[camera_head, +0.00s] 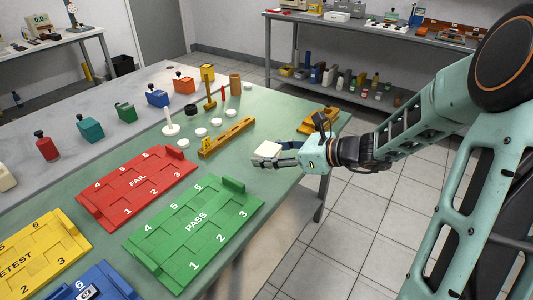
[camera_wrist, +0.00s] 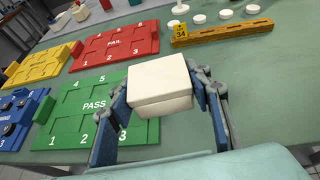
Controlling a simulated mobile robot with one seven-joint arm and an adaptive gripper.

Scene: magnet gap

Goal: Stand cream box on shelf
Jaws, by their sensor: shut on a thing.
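The cream box (camera_head: 268,149) is between the fingers of my gripper (camera_head: 272,157), above the right part of the green table top. In the wrist view the cream box (camera_wrist: 159,82) shows its top and near faces, with a finger on each side of it. My gripper is shut on it. The box's underside is hidden. In the head view a bench at the back right has a lower shelf (camera_head: 383,105) carrying several small boxes and bottles in different colours. I cannot tell whether this is the shelf named in the task.
The green PASS tray (camera_head: 190,232) and red FAIL tray (camera_head: 137,180) lie left of my gripper. A yellow wooden rail (camera_head: 227,138) and several white discs (camera_head: 201,132) stand beyond. Tiled floor separates table and bench.

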